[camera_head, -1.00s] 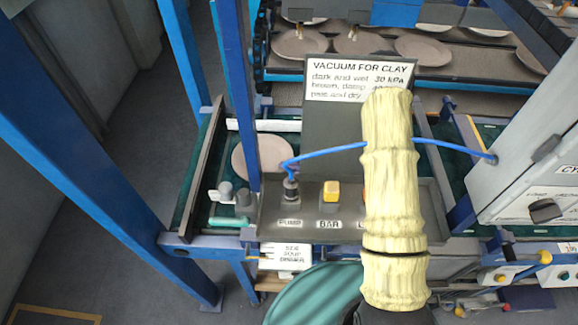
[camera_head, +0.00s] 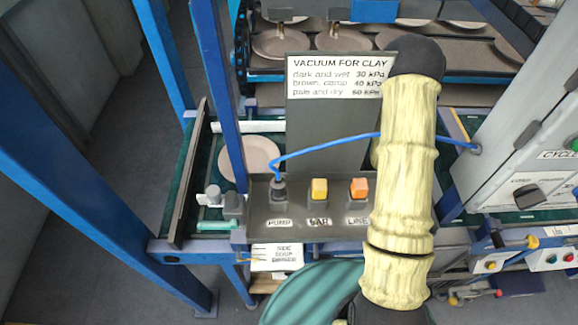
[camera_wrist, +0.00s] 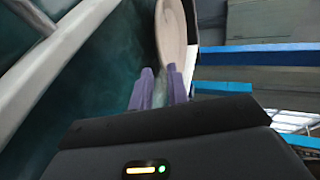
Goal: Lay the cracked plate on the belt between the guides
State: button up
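A pale pinkish-beige plate (camera_head: 250,158) lies flat on the green belt (camera_head: 212,150), partly behind a blue post in the head view. In the wrist view a plate (camera_wrist: 174,32) appears as a narrow ellipse just beyond the purple fingers of my gripper (camera_wrist: 160,82). Its near edge comes down to the gap between the fingertips; whether they clamp it I cannot tell. No crack is visible on either plate. In the head view my gripper is hidden beyond the sign board and my arm. A pale guide rail (camera_wrist: 45,70) runs diagonally over the green belt in the wrist view.
A blue hose arches across. A grey cabinet (camera_head: 525,140) stands right. More plates (camera_head: 280,44) lie on racks behind.

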jog(key=shift+v, duration=1.4)
jog(key=shift+w, duration=0.1)
